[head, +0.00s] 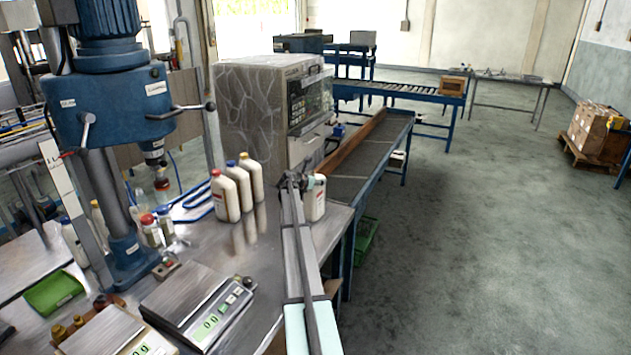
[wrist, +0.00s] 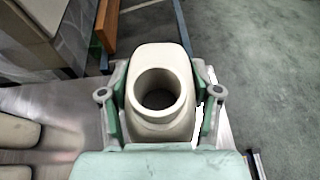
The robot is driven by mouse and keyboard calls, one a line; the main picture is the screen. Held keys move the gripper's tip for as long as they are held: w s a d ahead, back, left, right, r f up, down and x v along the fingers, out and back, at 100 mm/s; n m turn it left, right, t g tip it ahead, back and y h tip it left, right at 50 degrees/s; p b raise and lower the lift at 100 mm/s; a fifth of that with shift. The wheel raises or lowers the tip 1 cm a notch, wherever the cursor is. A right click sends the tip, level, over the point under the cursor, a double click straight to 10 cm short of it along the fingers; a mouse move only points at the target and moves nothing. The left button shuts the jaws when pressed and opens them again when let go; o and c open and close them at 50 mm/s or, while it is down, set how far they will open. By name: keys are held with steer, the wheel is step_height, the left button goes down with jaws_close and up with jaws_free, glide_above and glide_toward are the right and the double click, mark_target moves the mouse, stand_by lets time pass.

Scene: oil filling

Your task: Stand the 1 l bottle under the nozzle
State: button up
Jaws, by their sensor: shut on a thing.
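A cream-white bottle (head: 316,204), with an open, uncapped neck, is at the right part of the metal bench. My gripper (head: 303,181) is shut on it, and the arm hides part of it. In the wrist view the bottle (wrist: 160,62) sits upright between the green-padded fingers of my gripper (wrist: 160,100), with its round mouth facing the camera. I cannot tell whether its base touches the bench. A blue drill-like machine (head: 112,95) with a dark, orange-tipped spindle end stands at the left. I cannot make out a filling nozzle for certain.
Three capped bottles (head: 240,185) stand left of my gripper. A large grey cabinet (head: 250,120) stands behind them, and a conveyor (head: 365,160) runs back on the right. A scale (head: 200,305) and small bottles (head: 158,230) occupy the front left. Bare bench lies between the scale and the capped bottles.

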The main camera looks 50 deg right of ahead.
steer(key=shift+f, duration=0.15)
steer(key=o, duration=1.3)
steer(key=shift+f+b, duration=0.1)
steer(key=shift+b, duration=0.3)
steer(key=b+v, duration=0.1)
steer(key=v, duration=0.4)
steer(key=b+v, duration=0.2)
steer(key=v, duration=0.4)
steer(key=b+v, duration=0.2)
steer(key=v, duration=0.4)
steer(key=shift+w+a+r, duration=0.15)
steer(key=shift+w+r, duration=0.1)
steer(key=shift+r, duration=0.15)
steer(key=shift+s+f+b, duration=0.1)
steer(key=shift+b, duration=0.25)
